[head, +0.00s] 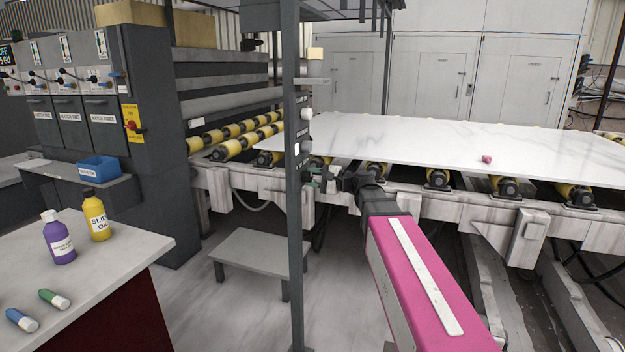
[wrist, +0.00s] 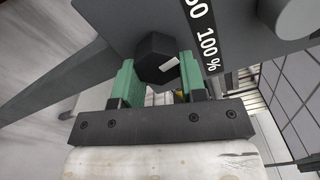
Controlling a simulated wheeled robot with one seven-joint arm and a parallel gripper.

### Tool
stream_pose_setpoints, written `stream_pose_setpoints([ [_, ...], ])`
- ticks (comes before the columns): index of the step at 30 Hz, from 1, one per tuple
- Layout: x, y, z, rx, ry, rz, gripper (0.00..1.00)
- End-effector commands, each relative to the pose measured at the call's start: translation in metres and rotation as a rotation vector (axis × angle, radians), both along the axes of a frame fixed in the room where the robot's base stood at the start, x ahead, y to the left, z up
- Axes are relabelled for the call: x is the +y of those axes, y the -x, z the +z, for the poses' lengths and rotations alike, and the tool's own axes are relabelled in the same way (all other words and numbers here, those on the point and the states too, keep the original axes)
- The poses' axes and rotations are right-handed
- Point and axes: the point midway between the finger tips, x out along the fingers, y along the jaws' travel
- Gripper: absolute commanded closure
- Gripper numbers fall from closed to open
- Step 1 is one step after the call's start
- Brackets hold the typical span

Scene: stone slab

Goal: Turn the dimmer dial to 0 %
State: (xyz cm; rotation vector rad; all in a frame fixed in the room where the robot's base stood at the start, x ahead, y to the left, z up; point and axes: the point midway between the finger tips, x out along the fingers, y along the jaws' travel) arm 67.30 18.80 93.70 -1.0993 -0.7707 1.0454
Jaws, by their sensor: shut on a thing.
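The dimmer dial (wrist: 156,58) is a dark, many-sided knob with a white mark on its face, on a grey panel (wrist: 120,22). The mark is on the knob's right side, toward a black scale strip (wrist: 203,36) that reads "100 %" at its near end. I cannot tell the exact setting. My gripper (wrist: 158,78) has green fingers on both sides of the knob and is shut on it. In the head view my gripper (head: 324,180) is at the side of the tall grey post (head: 294,220), and the dial is largely hidden there.
Round knobs or buttons (head: 306,114) sit higher on the post. A low grey stool (head: 258,250) stands left of the post. Bottles stand on a table (head: 110,250) at left.

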Motion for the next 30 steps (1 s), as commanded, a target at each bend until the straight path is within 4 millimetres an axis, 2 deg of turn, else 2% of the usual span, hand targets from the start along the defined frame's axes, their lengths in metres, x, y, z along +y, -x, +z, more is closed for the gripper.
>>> stream_pose_setpoints([
  [18,-0.0005,0.0014,0.0054,-0.532,0.195,0.001,0.85],
  [30,-0.0002,0.0024,0.0071,-0.742,0.272,0.002,0.85],
])
